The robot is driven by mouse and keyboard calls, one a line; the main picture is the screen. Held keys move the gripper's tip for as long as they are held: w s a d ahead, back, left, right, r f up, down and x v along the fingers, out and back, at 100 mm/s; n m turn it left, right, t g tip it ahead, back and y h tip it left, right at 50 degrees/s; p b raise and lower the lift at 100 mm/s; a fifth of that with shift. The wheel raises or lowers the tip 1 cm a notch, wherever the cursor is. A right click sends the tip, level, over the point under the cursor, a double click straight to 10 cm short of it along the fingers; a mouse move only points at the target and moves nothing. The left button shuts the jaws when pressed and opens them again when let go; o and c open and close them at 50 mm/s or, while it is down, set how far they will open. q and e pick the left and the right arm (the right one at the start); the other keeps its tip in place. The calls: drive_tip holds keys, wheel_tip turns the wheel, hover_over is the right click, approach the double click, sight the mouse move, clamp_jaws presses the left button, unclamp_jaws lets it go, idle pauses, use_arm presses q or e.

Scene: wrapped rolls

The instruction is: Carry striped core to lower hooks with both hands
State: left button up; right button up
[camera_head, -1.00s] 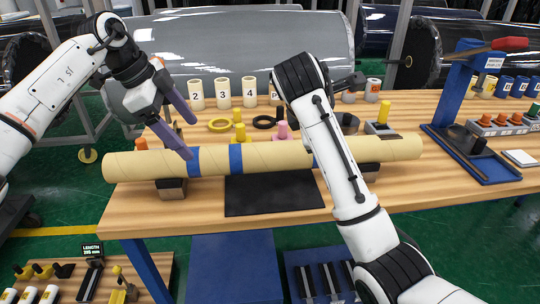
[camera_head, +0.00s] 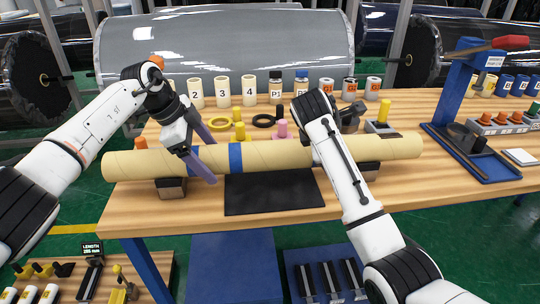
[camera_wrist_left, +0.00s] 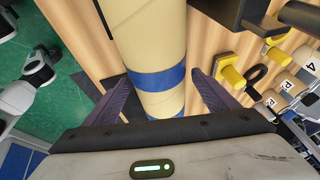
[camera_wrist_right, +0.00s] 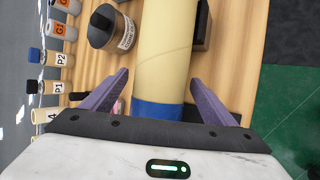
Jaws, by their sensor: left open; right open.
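The striped core (camera_head: 275,158) is a long tan tube with blue bands, lying level across the table on two dark-topped supports, the left one (camera_head: 171,188) and the right one (camera_head: 369,171). My left gripper (camera_head: 207,155) is open, its purple fingers on either side of the core near a blue band; the left wrist view shows the core (camera_wrist_left: 153,40) between them. My right gripper (camera_wrist_right: 160,90) is open too, with the core (camera_wrist_right: 167,50) between its fingers in the right wrist view. In the head view my right arm hides its fingers. The lower hooks cannot be made out.
A black mat (camera_head: 273,193) lies under the core's middle. Numbered tan cylinders (camera_head: 222,92), yellow rings and a pink piece (camera_head: 282,129) stand behind it. A blue stand (camera_head: 452,95) rises at right. Low shelves with parts are below the table's front edge.

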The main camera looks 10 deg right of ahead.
use_arm(q)
drive_tip(key=c, duration=1.9)
use_arm(e)
drive_tip(key=c, duration=1.9)
use_arm(q)
drive_tip(key=shift+r, duration=0.1)
drive_tip(key=shift+c, duration=0.2)
use_arm(e)
drive_tip(key=shift+r, duration=0.1)
drive_tip(key=shift+c, duration=0.2)
use_arm(q)
drive_tip(key=shift+r, duration=0.1)
use_arm(e)
drive_tip(key=shift+r, duration=0.1)
